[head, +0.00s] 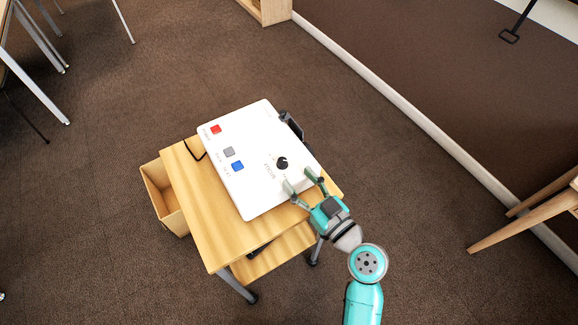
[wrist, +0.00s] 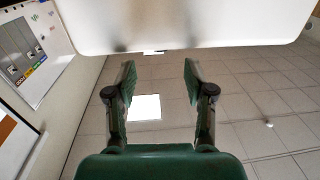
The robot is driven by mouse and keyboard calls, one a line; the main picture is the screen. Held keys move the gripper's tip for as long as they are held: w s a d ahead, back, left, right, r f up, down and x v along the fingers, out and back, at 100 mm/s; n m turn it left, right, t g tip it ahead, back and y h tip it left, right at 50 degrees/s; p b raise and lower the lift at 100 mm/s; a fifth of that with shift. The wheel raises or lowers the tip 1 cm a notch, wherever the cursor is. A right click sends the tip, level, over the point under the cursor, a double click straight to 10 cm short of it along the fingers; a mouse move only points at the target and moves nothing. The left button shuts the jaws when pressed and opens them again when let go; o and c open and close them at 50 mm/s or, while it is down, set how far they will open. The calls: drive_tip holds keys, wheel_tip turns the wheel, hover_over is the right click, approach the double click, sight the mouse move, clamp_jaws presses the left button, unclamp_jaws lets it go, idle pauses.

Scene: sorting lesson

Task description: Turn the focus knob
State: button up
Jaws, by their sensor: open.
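The focus knob (head: 282,163) is a small round black knob on a white panel (head: 250,195), near the panel's right side. The panel lies on a small wooden table and also carries a red, a grey and a blue button. My gripper (head: 298,178) is open and empty, with its fingers apart at the panel's lower right edge, just short of the knob. In the wrist view my fingers (wrist: 157,75) point toward the white panel edge (wrist: 180,25). The knob does not show in the wrist view.
The wooden table (head: 205,225) has a lower shelf (head: 275,258). An open wooden box (head: 157,185) stands at its left. A dark object (head: 291,125) sits behind the panel. A wooden-legged piece of furniture (head: 530,210) stands at the right.

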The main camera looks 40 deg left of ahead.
drive_tip(key=shift+v, duration=2.2)
drive_tip(key=s+d+f+m+t+h, duration=0.2)
drive_tip(key=s+d+f+m+h, duration=0.15)
drive_tip(key=d, duration=0.45)
drive_tip(key=s+d+f+m+t+h, duration=0.3)
drive_tip(key=d+f+m+h, duration=0.15)
drive_tip(key=d, duration=0.25)
drive_tip(key=s+d+f+m+t+h, duration=0.25)
drive_tip(key=d+f, duration=0.25)
drive_tip(key=d, duration=0.3)
drive_tip(key=s+d+r+m+t+h, duration=0.1)
drive_tip(key=s+d+r+m+h, duration=0.1)
drive_tip(key=s+d+r, duration=0.3)
drive_tip(key=s+d+r+m+h, duration=0.2)
drive_tip(key=s+d+r+h, duration=0.2)
drive_tip(key=s, duration=0.9)
drive_tip(key=shift+d+r+t+h, duration=0.35)
drive_tip(key=shift+d+r, duration=0.25)
drive_tip(key=shift+d, duration=0.4)
drive_tip(key=shift+a, duration=0.1)
